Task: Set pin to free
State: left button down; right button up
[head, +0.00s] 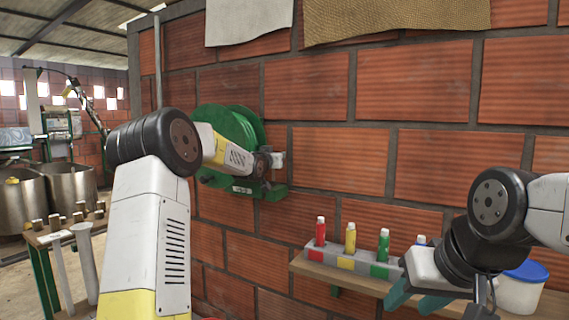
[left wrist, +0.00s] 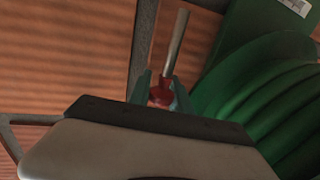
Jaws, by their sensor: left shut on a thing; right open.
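A green reel (head: 225,135) with ridged sides is mounted on the brick wall, partly hidden behind my left arm. It also fills the right side of the left wrist view (left wrist: 265,95). In the left wrist view, a metal pin (left wrist: 176,45) with a red knob (left wrist: 160,97) stands beside the reel. My left gripper (left wrist: 160,88) is shut on the red knob, its green fingers on either side of it. The pin's far end is near the wall; I cannot tell what it sits in. My right gripper (head: 418,300) is open and empty over the shelf.
A wooden shelf (head: 365,287) at the lower right carries a grey rack (head: 333,259) with red, yellow and green bottles. A white tub with a blue lid (head: 522,290) stands behind my right arm. Steel vats (head: 70,185) and a wooden bench stand at the left.

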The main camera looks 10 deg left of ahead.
pick_arm(q)
jog(key=c, duration=1.5)
grip_release()
jog(key=shift+r, duration=0.3)
jog(key=shift+o, duration=0.2)
jog(key=shift+f, duration=0.1)
jog(key=s+a, duration=0.1)
jog(key=s, duration=0.6)
jog(key=shift+s, duration=0.35)
jog(key=shift+a, duration=0.1)
jog(key=s+d+f+g, duration=0.1)
jog(key=s+f+g, duration=0.3)
jog(key=s, duration=1.1)
jog(key=s+d+f+g, duration=0.1)
jog(key=s+f+g, duration=0.2)
jog(key=s, duration=1.3)
jog(key=s+d+f+n+g, duration=0.1)
jog(key=s+f+g, duration=0.3)
jog(key=s+f, duration=0.4)
jog(key=s, duration=0.7)
jog(key=shift+s+d+f+g+y, duration=0.15)
jog(key=shift+d+f+g+y, duration=0.15)
